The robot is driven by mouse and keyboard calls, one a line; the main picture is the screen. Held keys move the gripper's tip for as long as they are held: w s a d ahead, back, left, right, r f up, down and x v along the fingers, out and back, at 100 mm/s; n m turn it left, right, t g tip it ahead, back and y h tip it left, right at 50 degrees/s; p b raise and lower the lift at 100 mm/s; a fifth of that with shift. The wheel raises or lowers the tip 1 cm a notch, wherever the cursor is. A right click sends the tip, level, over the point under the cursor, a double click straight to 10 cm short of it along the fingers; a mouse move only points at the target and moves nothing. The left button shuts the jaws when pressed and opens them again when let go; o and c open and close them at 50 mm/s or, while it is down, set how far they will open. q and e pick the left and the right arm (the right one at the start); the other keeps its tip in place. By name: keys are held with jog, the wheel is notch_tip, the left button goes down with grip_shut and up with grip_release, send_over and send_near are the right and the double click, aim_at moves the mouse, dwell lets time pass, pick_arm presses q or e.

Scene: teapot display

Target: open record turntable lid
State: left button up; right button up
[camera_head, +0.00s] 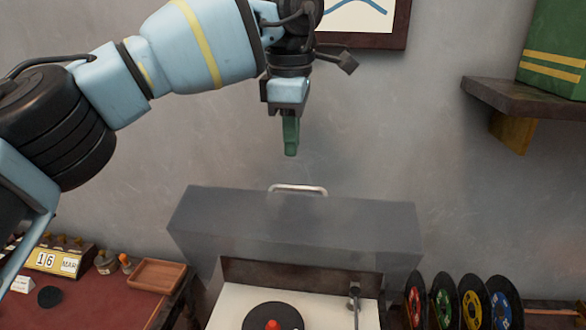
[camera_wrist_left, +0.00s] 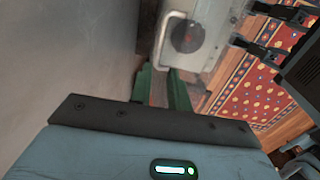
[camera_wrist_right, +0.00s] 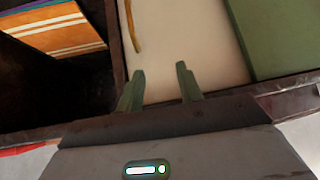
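The translucent grey turntable lid (camera_head: 300,220) stands raised at the back of the record turntable (camera_head: 235,300), with its metal handle (camera_head: 298,188) along the top edge. The deck is uncovered, showing a dark record (camera_head: 262,318) with a red centre and the tonearm (camera_head: 354,298). My left gripper (camera_head: 290,150) hangs above the handle, apart from it. In the left wrist view its two green fingers (camera_wrist_left: 160,88) are spread with nothing between them, and the turntable (camera_wrist_left: 205,55) lies beyond. My right gripper (camera_wrist_right: 160,75) is open and empty; it is outside the head view.
Coloured records (camera_head: 470,302) stand upright right of the turntable. A wall shelf (camera_head: 505,98) with a green box (camera_head: 555,50) juts out at upper right. A red-topped table (camera_head: 90,295) with a calendar (camera_head: 55,262) and tray (camera_head: 158,275) is at left. A green item (camera_wrist_right: 280,40) is near my right gripper.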

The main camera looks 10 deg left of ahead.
aim_at(292, 187)
pick_arm(q)
jog(key=shift+w+f+p, duration=0.2)
jog(key=shift+w+f, duration=0.05)
jog(key=shift+f, duration=1.8)
jog(key=shift+w+f+p, duration=0.2)
jog(key=shift+f, duration=1.8)
grip_shut()
